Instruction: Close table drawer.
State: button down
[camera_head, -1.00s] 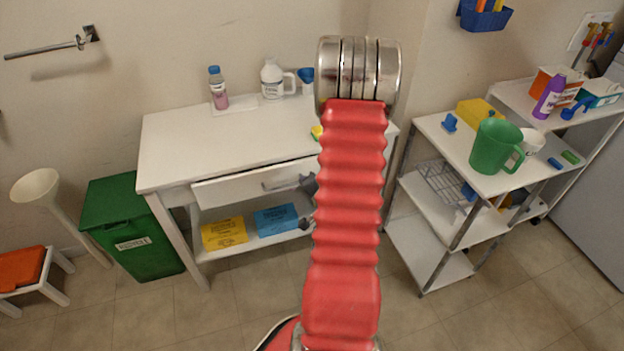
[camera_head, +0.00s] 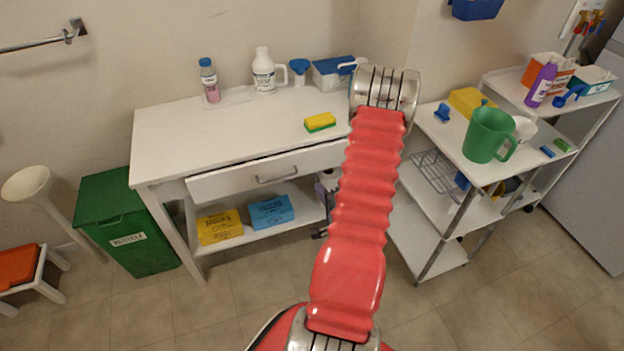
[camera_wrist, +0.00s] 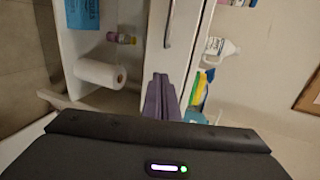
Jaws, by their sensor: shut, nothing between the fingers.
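The table drawer (camera_head: 230,181) has a white front with a grey bar handle (camera_head: 277,180), under the top of the white table (camera_head: 205,135). Its front sits close below the tabletop edge. I cannot tell whether it is fully flush. In the wrist view the drawer front (camera_wrist: 180,60) and its handle (camera_wrist: 168,25) run upward from my gripper (camera_wrist: 163,78). The purple fingers are together and empty, in front of the drawer face, to one side of the handle. Contact is unclear. In the head view my red arm hides most of the gripper and the drawer's right end.
A yellow-green sponge (camera_head: 320,122), bottles and a blue-lidded box (camera_head: 333,72) stand on the table. A paper towel roll (camera_wrist: 100,73) and yellow and blue packets (camera_head: 220,226) lie on its lower shelf. A green bin (camera_head: 125,225) stands left, a cart (camera_head: 440,215) right.

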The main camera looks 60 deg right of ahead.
send_near(303, 165)
jog(key=x, duration=0.5)
jog(key=shift+d+f, duration=0.1)
jog(key=shift+d, duration=0.05)
jog(key=shift+w+d, duration=0.35)
jog(key=shift+w, duration=0.05)
jog(key=shift+w, duration=0.15)
